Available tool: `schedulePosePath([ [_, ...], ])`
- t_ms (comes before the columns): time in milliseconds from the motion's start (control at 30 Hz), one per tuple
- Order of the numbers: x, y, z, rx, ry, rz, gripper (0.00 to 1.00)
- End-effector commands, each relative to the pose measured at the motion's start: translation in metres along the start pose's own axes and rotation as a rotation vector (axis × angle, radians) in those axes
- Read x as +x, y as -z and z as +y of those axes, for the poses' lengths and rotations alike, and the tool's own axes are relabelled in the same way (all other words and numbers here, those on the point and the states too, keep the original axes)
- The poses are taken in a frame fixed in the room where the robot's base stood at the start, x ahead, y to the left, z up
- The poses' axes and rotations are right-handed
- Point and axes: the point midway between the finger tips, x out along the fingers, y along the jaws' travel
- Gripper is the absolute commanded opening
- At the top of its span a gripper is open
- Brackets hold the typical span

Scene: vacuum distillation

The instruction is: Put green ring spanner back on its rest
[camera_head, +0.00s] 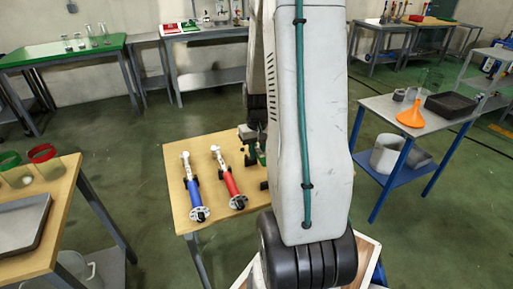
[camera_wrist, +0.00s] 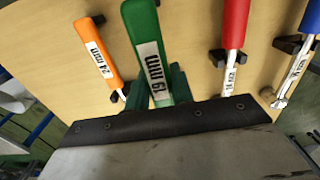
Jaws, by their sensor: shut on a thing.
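The green ring spanner (camera_wrist: 143,35) shows its thick green handle with a white 19 mm label in the wrist view. My gripper (camera_wrist: 160,88) is shut on it, with dark green fingers on both sides of the handle. The spanner lies over the wooden table top (camera_wrist: 190,20), between an orange spanner and a red one. In the head view my gripper (camera_head: 250,138) is over the table's far part, and my arm hides most of the green spanner. Its ring ends are out of view, and whether it touches a rest cannot be told.
The orange spanner (camera_wrist: 90,45), red spanner (camera_wrist: 235,25) and blue spanner (camera_wrist: 301,62) lie on small black rests beside it. The red (camera_head: 229,175) and blue (camera_head: 193,187) ones also show in the head view. A blue-legged table (camera_head: 385,108) with an orange funnel (camera_head: 411,115) stands right.

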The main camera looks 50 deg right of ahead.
Motion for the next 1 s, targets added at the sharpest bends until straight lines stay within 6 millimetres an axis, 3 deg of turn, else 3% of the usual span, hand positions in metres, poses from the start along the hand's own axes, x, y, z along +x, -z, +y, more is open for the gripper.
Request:
schedulePosePath([
  [400, 0.037, 0.0, -0.001, -0.002, 0.0, -0.002, 0.0],
  [1000, 0.043, 0.0, -0.001, -0.002, 0.0, 0.0, 0.0],
])
